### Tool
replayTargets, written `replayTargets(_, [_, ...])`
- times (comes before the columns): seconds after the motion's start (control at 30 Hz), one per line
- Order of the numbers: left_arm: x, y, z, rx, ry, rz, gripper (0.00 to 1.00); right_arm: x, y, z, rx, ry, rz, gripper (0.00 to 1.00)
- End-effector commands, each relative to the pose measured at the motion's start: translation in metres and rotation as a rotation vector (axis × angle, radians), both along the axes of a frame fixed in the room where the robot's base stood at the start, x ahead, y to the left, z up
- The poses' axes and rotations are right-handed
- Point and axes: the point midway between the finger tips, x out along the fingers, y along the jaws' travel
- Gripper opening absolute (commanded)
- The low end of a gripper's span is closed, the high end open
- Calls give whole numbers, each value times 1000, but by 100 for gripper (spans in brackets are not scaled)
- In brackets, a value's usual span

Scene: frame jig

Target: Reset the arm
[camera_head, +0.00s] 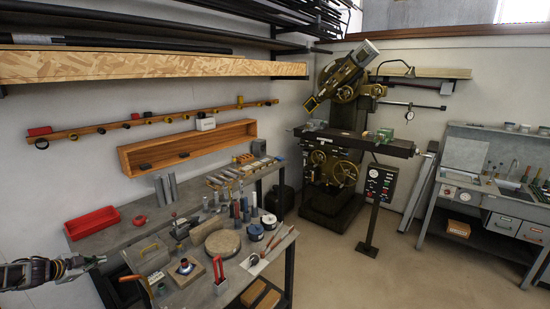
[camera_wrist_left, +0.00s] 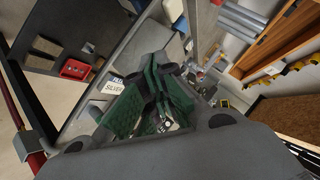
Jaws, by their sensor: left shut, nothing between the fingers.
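My left gripper (camera_head: 92,263) comes in from the lower left edge in the head view, beside the near left end of the grey workbench (camera_head: 108,238). In the left wrist view its green-padded fingers (camera_wrist_left: 155,80) are closed together with nothing between them. The gripper appears to be clear of the bench, though its exact height is hard to judge. My right gripper is in neither view.
The bench holds a red tray (camera_head: 92,222), a round disc (camera_head: 222,242), a red-handled tool (camera_head: 219,272) and several cylinders. A wooden wall shelf (camera_head: 130,162) hangs above. A milling machine (camera_head: 335,165) stands behind. Open floor (camera_head: 400,265) lies to the right.

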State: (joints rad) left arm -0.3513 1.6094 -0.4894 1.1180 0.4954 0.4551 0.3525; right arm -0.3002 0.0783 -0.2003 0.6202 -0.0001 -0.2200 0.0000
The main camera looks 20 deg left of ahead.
Motion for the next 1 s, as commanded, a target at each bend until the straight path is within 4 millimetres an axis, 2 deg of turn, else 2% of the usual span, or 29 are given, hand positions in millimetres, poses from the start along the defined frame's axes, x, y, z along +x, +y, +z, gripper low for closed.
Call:
replayTargets(0.03, [-4,17,1,70,22,12,0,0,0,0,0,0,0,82])
replayTargets(0.17, [-21,55,-5,234,88,46,0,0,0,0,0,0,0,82])
replayTargets(0.3, [-50,91,-28,375,168,99,0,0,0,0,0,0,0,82])
replayTargets(0.4, [-73,108,-48,438,221,137,0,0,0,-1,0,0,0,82])
replayTargets(0.67, [-129,125,-108,516,334,219,0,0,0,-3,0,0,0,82])
replayTargets(0.87, [-171,121,-158,527,407,274,0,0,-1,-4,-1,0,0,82])
replayTargets(1.0, [-199,111,-195,517,453,308,0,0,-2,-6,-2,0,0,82])
